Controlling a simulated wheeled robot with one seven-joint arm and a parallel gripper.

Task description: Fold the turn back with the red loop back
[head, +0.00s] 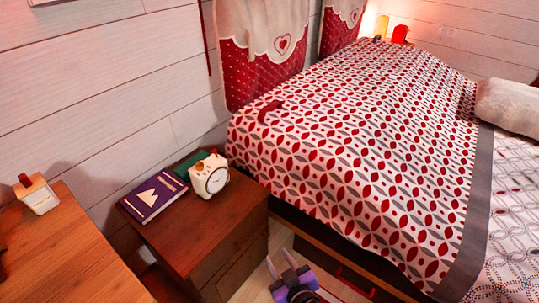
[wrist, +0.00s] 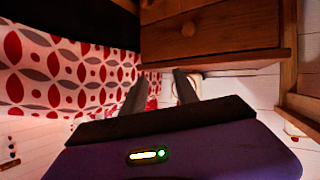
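The bed cover (head: 350,150), white with red and grey leaf shapes, lies spread over the bed and has a grey border (head: 470,225) along its right side. A red loop (head: 268,110) lies on the cover near its left edge, by the curtain. My gripper (head: 278,256) is low at the bottom of the head view, between the nightstand and the bed, well apart from the loop. Its two fingers are spread with a gap between them. In the wrist view the gripper (wrist: 160,76) is open, with the patterned cover (wrist: 60,70) to its left. The loop cannot be made out there.
A wooden nightstand (head: 225,225) stands left of the bed with a purple book (head: 153,197), a green item and a white clock (head: 209,176) on it. A wooden desk (head: 60,250) is at the lower left. A beige pillow (head: 508,106) lies at the right.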

